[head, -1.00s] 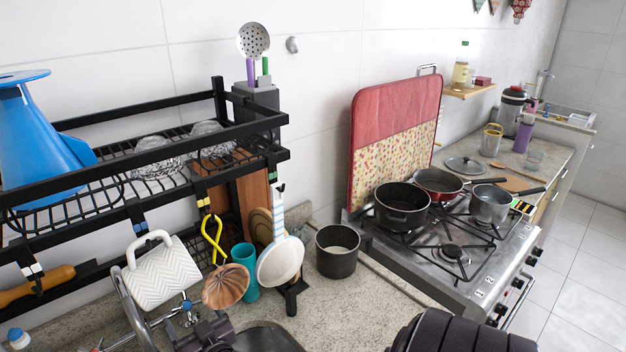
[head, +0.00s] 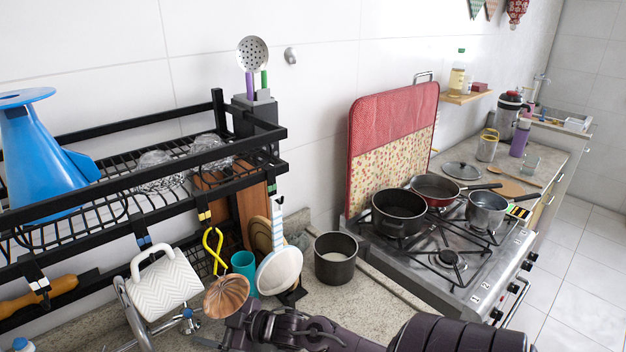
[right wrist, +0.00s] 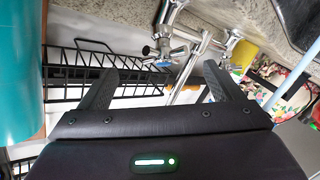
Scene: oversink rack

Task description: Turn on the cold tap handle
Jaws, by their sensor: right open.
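The cold tap handle (head: 187,318), marked blue, sits on the chrome tap behind the sink, at the lower left of the head view. In the right wrist view, the blue-marked handle (right wrist: 165,60) lies ahead, between the lines of my fingers. My right gripper (head: 225,332) is just right of the handle in the head view. In the right wrist view its two fingers (right wrist: 158,76) are spread apart with nothing between them. I cannot tell whether a fingertip touches the tap. The arm hides most of the sink. My left gripper is not in view.
A black rack (head: 200,157) stands over the sink. A dark pot (head: 336,260) stands on the counter by the stove.

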